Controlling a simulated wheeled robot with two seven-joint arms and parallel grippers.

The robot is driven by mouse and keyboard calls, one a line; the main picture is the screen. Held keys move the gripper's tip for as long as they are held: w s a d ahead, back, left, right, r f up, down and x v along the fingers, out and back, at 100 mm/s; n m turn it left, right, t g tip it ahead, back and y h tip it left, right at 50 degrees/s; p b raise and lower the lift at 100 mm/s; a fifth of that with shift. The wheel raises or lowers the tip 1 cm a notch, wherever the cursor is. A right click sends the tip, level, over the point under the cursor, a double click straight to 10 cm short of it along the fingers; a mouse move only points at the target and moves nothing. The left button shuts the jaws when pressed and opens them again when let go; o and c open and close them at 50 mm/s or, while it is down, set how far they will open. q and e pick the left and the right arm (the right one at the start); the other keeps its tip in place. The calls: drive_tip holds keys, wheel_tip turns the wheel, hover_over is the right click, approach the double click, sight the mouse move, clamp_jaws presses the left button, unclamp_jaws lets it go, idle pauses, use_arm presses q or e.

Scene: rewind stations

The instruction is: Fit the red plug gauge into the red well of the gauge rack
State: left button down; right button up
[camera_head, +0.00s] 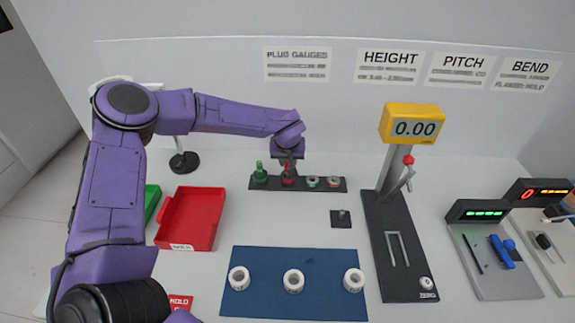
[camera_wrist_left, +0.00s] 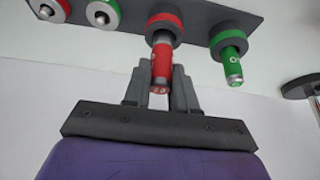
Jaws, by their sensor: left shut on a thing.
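The red plug gauge (camera_wrist_left: 161,66) is between the fingers of my left gripper (camera_wrist_left: 160,88), which is shut on it. In the head view the left gripper (camera_head: 288,162) hangs over the dark gauge rack (camera_head: 300,187). The gauge's far end meets the red well (camera_wrist_left: 165,27) in the wrist view; I cannot tell how deep it sits. The green plug gauge (camera_wrist_left: 233,66) stands upright in the green well beside it, also seen in the head view (camera_head: 260,172). Two more ringed positions with pale metal pieces are on the rack. My right gripper is out of view.
A red tray (camera_head: 188,219) and a green bin (camera_head: 152,200) stand left of the rack. A blue mat (camera_head: 260,265) with three white rolls lies in front.

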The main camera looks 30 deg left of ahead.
use_arm(q)
drive_tip(key=shift+f, duration=1)
drive_tip(key=shift+f, duration=0.1)
drive_tip(key=c, duration=0.9)
unclamp_jaws()
drive_tip(key=v, duration=1.2)
drive_tip(key=shift+s+b, duration=0.1)
drive_tip(key=shift+b, duration=0.2)
